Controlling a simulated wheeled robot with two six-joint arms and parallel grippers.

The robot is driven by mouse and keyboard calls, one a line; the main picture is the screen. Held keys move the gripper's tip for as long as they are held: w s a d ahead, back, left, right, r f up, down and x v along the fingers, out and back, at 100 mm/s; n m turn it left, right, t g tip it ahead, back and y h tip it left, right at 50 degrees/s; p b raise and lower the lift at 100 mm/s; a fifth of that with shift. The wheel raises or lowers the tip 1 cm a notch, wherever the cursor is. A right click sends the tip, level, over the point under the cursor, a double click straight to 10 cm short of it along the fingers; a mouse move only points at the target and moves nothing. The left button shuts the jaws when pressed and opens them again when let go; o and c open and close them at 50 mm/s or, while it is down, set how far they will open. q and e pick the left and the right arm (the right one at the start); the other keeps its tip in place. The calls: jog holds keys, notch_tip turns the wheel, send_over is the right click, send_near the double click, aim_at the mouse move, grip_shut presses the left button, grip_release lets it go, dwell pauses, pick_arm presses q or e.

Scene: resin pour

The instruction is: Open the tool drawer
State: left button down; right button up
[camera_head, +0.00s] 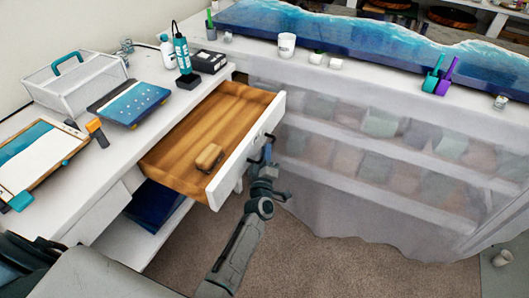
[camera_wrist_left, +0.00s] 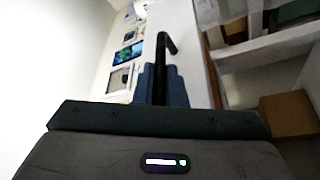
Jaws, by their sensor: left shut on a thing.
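The tool drawer (camera_head: 245,140) is pulled well out from the white bench, with a white front and a wooden inside. A tan wooden block-like tool (camera_head: 208,156) lies in it near the front. My left gripper (camera_head: 266,160) is at the outer face of the drawer front, shut on the dark drawer handle (camera_head: 268,142). In the left wrist view the bent black handle (camera_wrist_left: 166,46) rises between the blue fingers of my gripper (camera_wrist_left: 160,82), beside the white drawer front (camera_wrist_left: 190,50). The fingers partly hide the handle. My right gripper is not in view.
A shelf unit behind a clear plastic sheet (camera_head: 370,170) stands right of the drawer. The carpet (camera_head: 320,240) in front is clear.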

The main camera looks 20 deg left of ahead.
pick_arm(q)
jog(key=c, duration=1.5)
grip_release()
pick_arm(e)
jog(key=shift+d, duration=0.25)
pick_arm(q)
jog(key=shift+s+d+f, duration=0.1)
jog(key=shift+s+f, duration=0.15)
jog(key=shift+s, duration=0.15)
jog(key=b+v, duration=0.2)
jog(key=v, duration=0.8)
jog(key=shift+b, duration=0.4)
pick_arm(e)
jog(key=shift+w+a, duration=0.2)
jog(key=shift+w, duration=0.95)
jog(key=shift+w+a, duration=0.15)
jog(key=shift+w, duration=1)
